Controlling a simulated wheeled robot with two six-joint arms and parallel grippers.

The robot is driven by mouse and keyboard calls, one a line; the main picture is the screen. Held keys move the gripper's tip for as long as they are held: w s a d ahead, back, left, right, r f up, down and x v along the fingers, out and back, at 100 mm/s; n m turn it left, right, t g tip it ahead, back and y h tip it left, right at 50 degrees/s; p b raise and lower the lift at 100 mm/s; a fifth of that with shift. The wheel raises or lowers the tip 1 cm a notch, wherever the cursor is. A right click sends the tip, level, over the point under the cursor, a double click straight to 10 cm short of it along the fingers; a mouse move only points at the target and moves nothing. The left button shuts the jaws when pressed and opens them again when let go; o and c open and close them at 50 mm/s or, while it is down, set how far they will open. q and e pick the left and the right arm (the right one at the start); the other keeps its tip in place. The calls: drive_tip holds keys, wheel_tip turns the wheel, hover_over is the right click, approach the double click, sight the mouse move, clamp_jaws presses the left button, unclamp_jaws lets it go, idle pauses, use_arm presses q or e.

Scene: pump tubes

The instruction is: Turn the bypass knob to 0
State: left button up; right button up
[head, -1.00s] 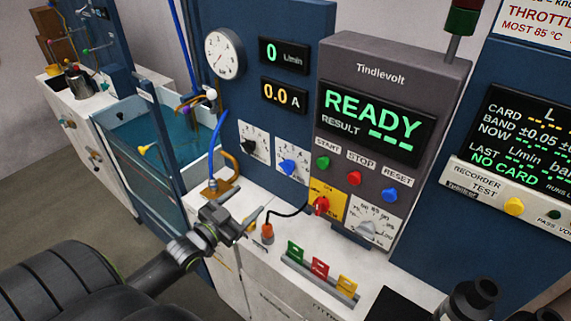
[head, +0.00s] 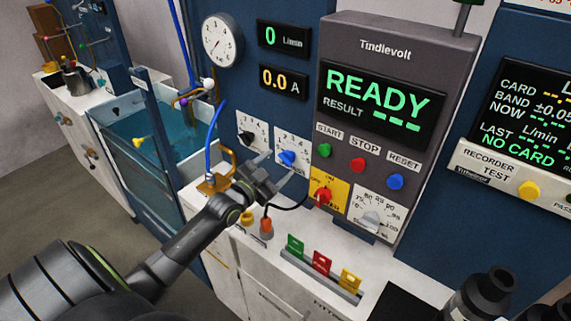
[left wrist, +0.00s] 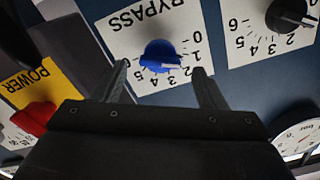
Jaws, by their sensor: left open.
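The bypass knob (head: 287,157) is blue and sits on a white dial plate low on the blue panel. In the left wrist view the knob (left wrist: 158,55) shows close up beside the upside-down word BYPASS. Its white mark points towards the low numbers, around 1 to 2; the exact value is hard to read. My left gripper (head: 282,168) is open and empty in front of the plate. In the left wrist view its two fingers (left wrist: 161,76) lie on either side of the knob, apart from it.
A black knob (head: 246,139) is on the plate to the left. The red power switch (head: 322,195) on yellow is at the lower right. A brown pipe (head: 220,178) with a blue hose and an orange plug (head: 266,228) stand on the counter near my left arm.

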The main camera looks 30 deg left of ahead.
sight(283, 161)
use_arm(q)
drive_tip(key=shift+w+d+b, duration=0.2)
drive_tip(key=shift+w+b, duration=0.15)
drive_tip(key=shift+w, duration=1.9)
drive_tip(key=c, duration=1)
drive_tip(key=n, duration=0.5)
drive_tip(key=shift+a, duration=0.1)
drive_tip(key=o, duration=1)
drive_tip(key=shift+s+p, duration=0.15)
drive_tip(key=shift+p, duration=0.15)
